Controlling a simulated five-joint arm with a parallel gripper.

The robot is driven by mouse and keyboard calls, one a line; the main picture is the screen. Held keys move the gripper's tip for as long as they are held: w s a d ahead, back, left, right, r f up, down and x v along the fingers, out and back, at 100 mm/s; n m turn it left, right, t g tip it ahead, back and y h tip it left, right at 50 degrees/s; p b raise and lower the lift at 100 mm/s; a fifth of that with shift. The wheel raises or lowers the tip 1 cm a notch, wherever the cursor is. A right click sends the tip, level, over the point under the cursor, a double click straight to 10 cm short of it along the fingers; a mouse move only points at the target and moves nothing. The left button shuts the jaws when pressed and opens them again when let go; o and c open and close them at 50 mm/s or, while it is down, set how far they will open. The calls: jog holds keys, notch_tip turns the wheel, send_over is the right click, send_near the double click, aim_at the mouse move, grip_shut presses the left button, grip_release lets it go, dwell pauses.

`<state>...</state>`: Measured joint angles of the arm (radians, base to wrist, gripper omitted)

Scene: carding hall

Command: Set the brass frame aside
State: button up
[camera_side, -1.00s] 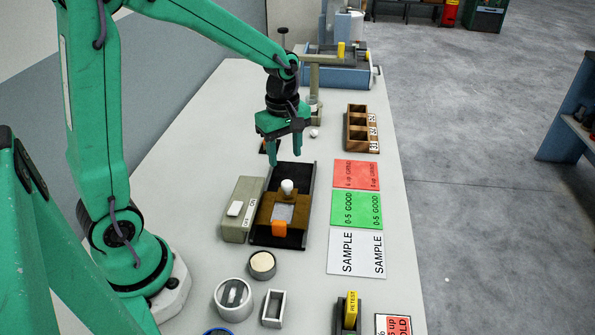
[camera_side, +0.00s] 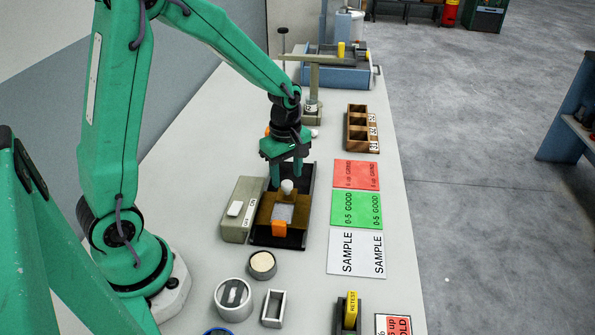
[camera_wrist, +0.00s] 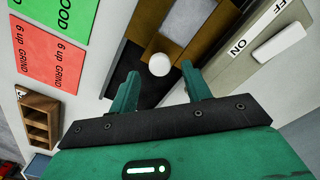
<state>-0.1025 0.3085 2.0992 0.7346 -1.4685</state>
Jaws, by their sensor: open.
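The brass frame (camera_side: 264,210) is a brownish-gold piece lying in a dark tray (camera_side: 310,180) on the bench. It surrounds a grey square plate (camera_side: 282,213), and a white round knob (camera_side: 287,187) stands at its far edge. An orange block (camera_side: 279,228) sits at its near edge. My gripper (camera_side: 287,182) is open above the far part of the tray, close to the knob. In the wrist view the knob (camera_wrist: 159,64) shows just beyond and between the two open fingers (camera_wrist: 160,88), with the brass frame (camera_wrist: 204,47) behind it. Nothing is held.
A beige ON/OFF switch box (camera_side: 238,210) stands close on the tray's left. Red (camera_side: 356,174), green (camera_side: 356,210) and white SAMPLE (camera_side: 356,253) cards lie flat to the right. A wooden rack (camera_side: 358,128) stands beyond them. Cups and a small frame stand in front.

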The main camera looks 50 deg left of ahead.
jog(key=shift+f, duration=1.1)
grip_shut()
